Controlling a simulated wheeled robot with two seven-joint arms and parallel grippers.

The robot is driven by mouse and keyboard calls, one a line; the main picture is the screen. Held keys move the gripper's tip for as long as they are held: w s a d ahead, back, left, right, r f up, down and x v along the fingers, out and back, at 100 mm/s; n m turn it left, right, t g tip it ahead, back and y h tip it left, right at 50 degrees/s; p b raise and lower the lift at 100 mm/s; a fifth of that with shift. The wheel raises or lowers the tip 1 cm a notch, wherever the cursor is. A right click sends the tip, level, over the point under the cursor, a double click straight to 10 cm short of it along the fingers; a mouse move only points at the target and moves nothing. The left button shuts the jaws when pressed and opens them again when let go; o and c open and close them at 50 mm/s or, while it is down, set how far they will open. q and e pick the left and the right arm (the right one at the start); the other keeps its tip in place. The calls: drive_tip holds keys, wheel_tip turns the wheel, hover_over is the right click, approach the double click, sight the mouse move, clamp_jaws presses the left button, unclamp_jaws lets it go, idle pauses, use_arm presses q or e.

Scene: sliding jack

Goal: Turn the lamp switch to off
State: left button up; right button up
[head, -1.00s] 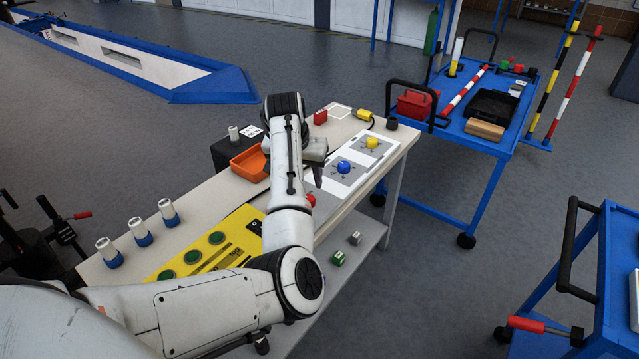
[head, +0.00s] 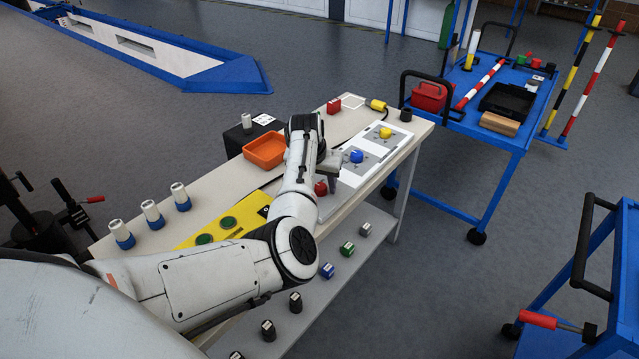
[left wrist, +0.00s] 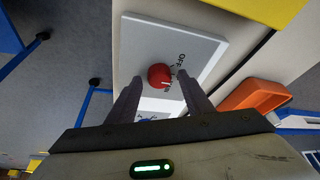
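A red round knob (head: 321,188) with a pale pointer line sits on a light plate on the table, partly hidden by my left gripper in the head view. In the left wrist view the red knob (left wrist: 160,76) lies between the two fingers, with "OFF" printed close beside it. My left gripper (left wrist: 160,84) is open around or just above the knob; I cannot tell whether it touches. A blue knob (head: 356,156) and a yellow knob (head: 386,132) sit on similar plates farther along. I cannot tell which knob is for the lamp. My right gripper is not in view.
A yellow panel with green buttons (head: 228,222) lies nearer on the table. An orange tray (head: 265,139) stands behind my left arm. Several white-and-blue cylinders (head: 151,214) line the left side. A blue cart (head: 482,137) stands beyond the table's far end.

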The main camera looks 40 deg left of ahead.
use_arm(q)
drive_tip(key=c, duration=1)
drive_tip(key=shift+o, duration=0.2)
